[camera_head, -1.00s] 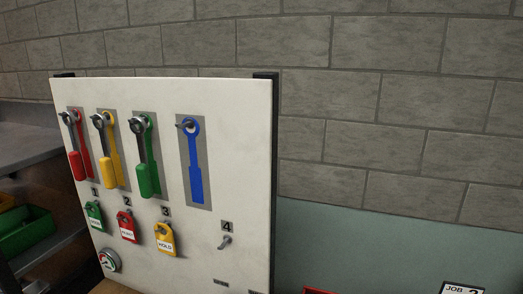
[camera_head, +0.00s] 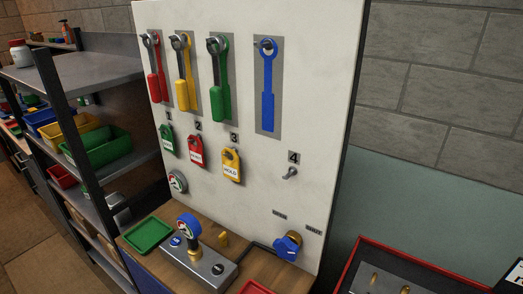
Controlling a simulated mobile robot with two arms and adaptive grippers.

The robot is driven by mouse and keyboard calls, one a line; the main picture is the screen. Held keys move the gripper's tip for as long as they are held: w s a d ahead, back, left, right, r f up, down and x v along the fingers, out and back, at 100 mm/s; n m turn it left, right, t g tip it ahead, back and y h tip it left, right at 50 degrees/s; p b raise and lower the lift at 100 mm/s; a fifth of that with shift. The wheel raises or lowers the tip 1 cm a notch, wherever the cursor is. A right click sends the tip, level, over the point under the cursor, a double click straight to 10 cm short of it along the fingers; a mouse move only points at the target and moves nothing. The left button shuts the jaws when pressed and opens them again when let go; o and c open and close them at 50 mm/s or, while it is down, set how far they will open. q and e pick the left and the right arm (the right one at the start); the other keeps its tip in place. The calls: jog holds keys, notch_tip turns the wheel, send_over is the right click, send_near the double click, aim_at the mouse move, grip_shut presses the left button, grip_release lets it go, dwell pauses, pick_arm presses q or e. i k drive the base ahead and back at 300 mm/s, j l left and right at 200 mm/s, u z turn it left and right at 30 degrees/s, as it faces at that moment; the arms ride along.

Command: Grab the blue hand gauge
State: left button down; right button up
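A gauge with a blue rim and a pale round dial (camera_head: 188,226) stands upright on a grey metal block (camera_head: 205,268) on the wooden bench top, in front of the white panel. On the panel, a flat blue tool shape (camera_head: 267,90) shows behind a peg, with no tool visibly hanging over it. Neither of my grippers is in view.
Red, yellow and green-handled tools (camera_head: 219,85) hang on the white panel (camera_head: 325,80). A blue knob (camera_head: 288,245) sits at the panel's foot. A green tray (camera_head: 147,235) lies left of the block. A red-edged case (camera_head: 385,270) is at lower right. Shelves (camera_head: 85,72) stand left.

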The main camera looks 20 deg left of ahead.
aim_at(188, 224)
jog(key=j+z, duration=0.15)
jog(key=j, duration=1.65)
jog(key=k+l+u, duration=0.15)
jog(key=l+u, duration=0.25)
jog(key=k+l+u, duration=0.25)
jog(key=u, duration=0.2)
jog(key=k+l+u, duration=0.25)
jog(key=u, duration=0.15)
jog(key=l, duration=0.1)
